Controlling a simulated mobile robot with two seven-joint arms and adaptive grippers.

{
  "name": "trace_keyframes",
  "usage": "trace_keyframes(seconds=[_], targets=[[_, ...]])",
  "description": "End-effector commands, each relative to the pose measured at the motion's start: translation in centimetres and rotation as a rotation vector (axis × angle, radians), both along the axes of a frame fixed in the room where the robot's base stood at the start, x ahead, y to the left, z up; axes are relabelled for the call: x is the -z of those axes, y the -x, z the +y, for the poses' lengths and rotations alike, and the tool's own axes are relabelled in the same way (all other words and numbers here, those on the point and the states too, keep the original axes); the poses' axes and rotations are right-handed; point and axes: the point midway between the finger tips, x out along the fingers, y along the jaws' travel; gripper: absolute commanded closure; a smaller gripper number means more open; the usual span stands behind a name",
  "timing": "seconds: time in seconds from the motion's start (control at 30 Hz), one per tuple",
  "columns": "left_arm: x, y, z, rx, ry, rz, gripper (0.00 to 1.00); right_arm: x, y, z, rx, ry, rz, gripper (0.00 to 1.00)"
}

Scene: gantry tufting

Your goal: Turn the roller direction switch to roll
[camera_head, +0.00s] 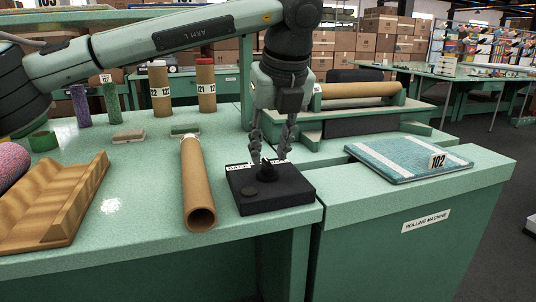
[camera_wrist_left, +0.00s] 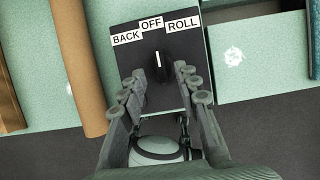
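The roller direction switch is a black box (camera_head: 285,192) with a dark knob (camera_head: 267,171) on top, at the front edge of the green table. In the left wrist view the knob (camera_wrist_left: 159,68) carries a white pointer mark, which points up towards the OFF label (camera_wrist_left: 151,24). The BACK label (camera_wrist_left: 127,37) is to its left and the ROLL label (camera_wrist_left: 183,24) to its right. My left gripper (camera_head: 271,155) points down over the box. Its fingers (camera_wrist_left: 159,79) are spread, one on each side of the knob, with visible gaps. My right gripper is not in view.
A cardboard tube (camera_head: 196,185) lies just left of the box. A wooden cradle (camera_head: 50,210) is further left. Numbered rolls (camera_head: 160,90) stand behind. The rolling machine (camera_head: 410,225) is to the right, with a blue striped mat (camera_head: 395,162) on top.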

Motion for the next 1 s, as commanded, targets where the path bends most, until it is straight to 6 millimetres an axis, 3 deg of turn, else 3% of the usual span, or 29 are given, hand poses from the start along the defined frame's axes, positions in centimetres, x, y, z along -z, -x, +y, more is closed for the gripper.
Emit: trace_keyframes(seconds=[0.2,0.5,0.77,1.0], targets=[[2.1,-0.8,0.2,0.002,0.000,0.000,0.68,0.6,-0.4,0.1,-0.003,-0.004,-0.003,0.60],[2.5,-1.0,0.3,0.003,0.001,0.000,0.68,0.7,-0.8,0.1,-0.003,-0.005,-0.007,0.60],[2.5,-0.9,0.3,0.003,0.001,0.001,0.98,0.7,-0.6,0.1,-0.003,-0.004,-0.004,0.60],[2.5,-0.9,0.2,0.004,0.001,0.001,1.00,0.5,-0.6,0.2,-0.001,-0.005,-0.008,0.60]])
